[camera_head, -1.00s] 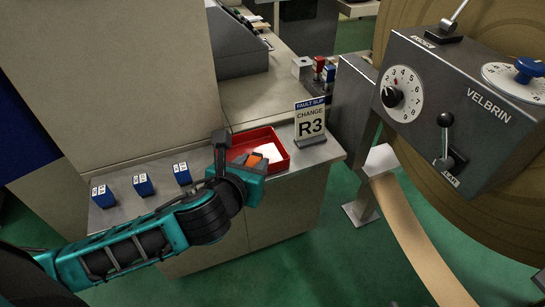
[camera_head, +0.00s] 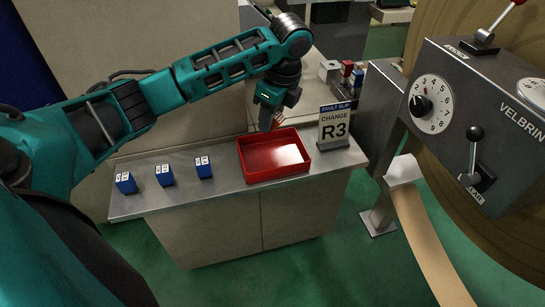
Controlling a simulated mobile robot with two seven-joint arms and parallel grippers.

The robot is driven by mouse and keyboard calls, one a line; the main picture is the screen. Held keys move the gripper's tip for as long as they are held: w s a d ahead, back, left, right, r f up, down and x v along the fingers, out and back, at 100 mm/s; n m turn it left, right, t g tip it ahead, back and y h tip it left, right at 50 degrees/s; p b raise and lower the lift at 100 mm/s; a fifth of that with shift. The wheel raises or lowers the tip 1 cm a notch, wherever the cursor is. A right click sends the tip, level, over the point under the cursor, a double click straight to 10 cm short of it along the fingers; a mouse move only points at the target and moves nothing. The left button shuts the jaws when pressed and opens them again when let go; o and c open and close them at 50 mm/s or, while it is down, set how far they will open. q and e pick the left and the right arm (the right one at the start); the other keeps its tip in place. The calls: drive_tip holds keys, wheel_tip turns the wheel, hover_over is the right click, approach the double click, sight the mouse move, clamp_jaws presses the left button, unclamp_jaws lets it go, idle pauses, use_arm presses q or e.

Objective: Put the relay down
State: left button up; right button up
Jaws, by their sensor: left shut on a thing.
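My left gripper (camera_head: 271,122) reaches over from the left and points down at the back edge of the red tray (camera_head: 246,172). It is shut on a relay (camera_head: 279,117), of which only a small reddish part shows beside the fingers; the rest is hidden. I cannot tell whether the relay touches the tray's rim. The tray's visible floor is empty, with a bright sheen. My right gripper is not in view.
Three blue relays (camera_head: 165,176) stand in a row on the metal counter (camera_head: 215,187), left of the tray. A fault slip sign (camera_head: 334,127) reading "CHANGE R3" stands right of it. Red and blue blocks (camera_head: 350,73) sit further back. A grey VELBRIN control box (camera_head: 460,110) is at right.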

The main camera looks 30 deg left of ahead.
sight(274, 157)
use_arm(q)
drive_tip(key=r+n+h, duration=0.1)
drive_tip(key=n+h, duration=0.1)
drive_tip(key=n, duration=0.1)
drive_tip(key=shift+w+a+r, duration=0.1)
drive_tip(key=shift+a+r, duration=0.1)
drive_tip(key=shift+r, duration=0.15)
drive_tip(key=r+n+t+h, duration=0.1)
drive_tip(key=r+n, duration=0.1)
drive_tip(key=r+n+t+h, duration=0.1)
drive_tip(key=r+n, duration=0.1)
drive_tip(key=r, duration=0.1)
drive_tip(key=s+r+n+t+h, duration=0.1)
drive_tip(key=r+n, duration=0.1)
drive_tip(key=r, duration=0.1)
drive_tip(key=shift+r+t, duration=0.15)
drive_tip(key=shift+t, duration=0.15)
drive_tip(key=shift+d, duration=0.1)
wheel_tip(274, 157, down, 20)
drive_tip(key=shift+r, duration=0.25)
drive_tip(key=o, duration=1)
drive_tip(key=shift+o, duration=0.2)
drive_tip(key=shift+r, duration=0.1)
drive_tip(key=v, duration=1.2)
